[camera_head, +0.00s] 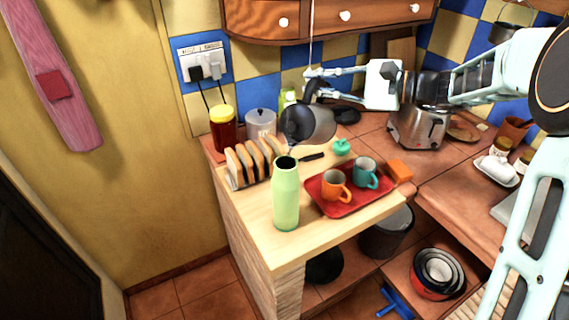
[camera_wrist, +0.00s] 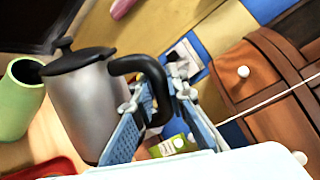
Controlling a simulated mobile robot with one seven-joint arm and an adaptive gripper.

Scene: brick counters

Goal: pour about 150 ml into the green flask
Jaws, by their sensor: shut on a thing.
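The green flask (camera_head: 286,200) stands upright on the light wooden counter, its open mouth facing up. A grey metal jug (camera_head: 320,123) with a black lid hangs above and slightly right of the flask, tilted with its lid side toward the left. My gripper (camera_head: 312,82) is shut on the jug's black handle, also clear in the wrist view (camera_wrist: 155,88). In the wrist view the jug body (camera_wrist: 92,110) is beside the green flask (camera_wrist: 18,105), partly covering it. I cannot tell whether liquid is flowing, and the level inside the flask is hidden.
A toast rack (camera_head: 250,162) stands left of the flask. A red tray (camera_head: 345,205) with an orange mug (camera_head: 334,185) and a teal mug (camera_head: 364,172) lies close on its right. Behind are a red-brown jar (camera_head: 222,130) and grey canister (camera_head: 260,123). The counter's front edge is near the flask.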

